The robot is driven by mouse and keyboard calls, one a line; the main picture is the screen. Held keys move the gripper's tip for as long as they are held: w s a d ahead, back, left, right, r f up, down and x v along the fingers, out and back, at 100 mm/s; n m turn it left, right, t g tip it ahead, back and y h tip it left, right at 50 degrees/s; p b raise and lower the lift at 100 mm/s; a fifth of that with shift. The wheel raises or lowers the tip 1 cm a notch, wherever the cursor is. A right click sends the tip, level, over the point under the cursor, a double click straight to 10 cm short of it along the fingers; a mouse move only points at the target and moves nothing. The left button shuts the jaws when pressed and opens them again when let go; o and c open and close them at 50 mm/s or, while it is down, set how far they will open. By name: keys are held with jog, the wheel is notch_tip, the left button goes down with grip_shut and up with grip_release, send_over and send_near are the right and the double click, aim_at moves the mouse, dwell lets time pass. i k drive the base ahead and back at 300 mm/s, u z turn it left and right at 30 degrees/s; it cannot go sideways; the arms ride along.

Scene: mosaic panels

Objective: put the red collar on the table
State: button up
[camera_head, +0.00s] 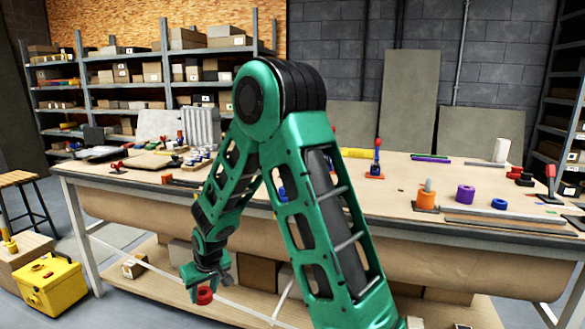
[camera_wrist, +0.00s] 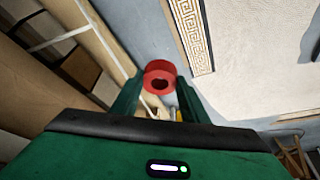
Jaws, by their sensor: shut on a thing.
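The red collar (camera_wrist: 159,76) is a short red ring with a dark hole, held between the fingertips of my gripper in the wrist view. It also shows in the head view (camera_head: 204,295), low in front of the table. My gripper (camera_head: 207,285) is shut on it, below the level of the tabletop and apart from the table. The table (camera_head: 440,192) is a long wooden workbench with a light top. My green arm hides the middle of it.
On the table's right stand an orange base with a grey peg (camera_head: 426,195), a purple collar (camera_head: 465,194) and a blue ring (camera_head: 499,204). Clamps and panels crowd its left. A yellow toolbox (camera_head: 48,287) is on the floor at left.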

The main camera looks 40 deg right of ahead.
aim_at(378, 202)
jog(key=z, duration=0.05)
jog(key=k, duration=1.55)
jog(key=z, duration=0.75)
jog(key=i, duration=1)
